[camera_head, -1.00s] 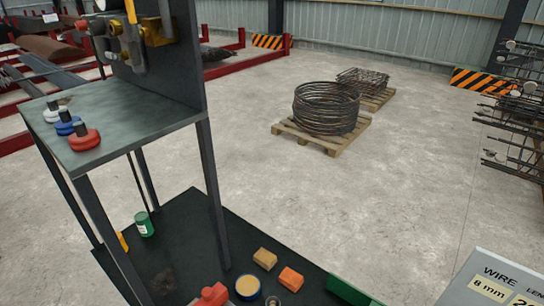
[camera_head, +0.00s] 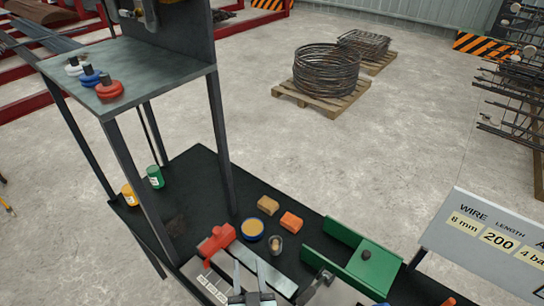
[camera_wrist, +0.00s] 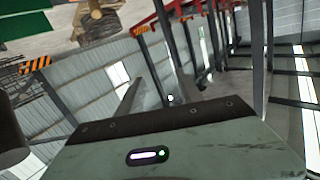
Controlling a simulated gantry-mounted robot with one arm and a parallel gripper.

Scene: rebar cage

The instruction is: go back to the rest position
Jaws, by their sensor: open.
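My gripper (camera_wrist: 153,72) is open in the wrist view. The wrist view looks up and out past the shed wall and steel posts. In the head view, two grey prongs (camera_head: 252,275) rise from the bottom edge near the dark bench; I cannot tell surely whether they are my fingers. No held object shows in either view.
A raised shelf (camera_head: 135,75) stands left, a sign (camera_head: 490,235) right. Beyond is open floor with a wire coil (camera_head: 326,72).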

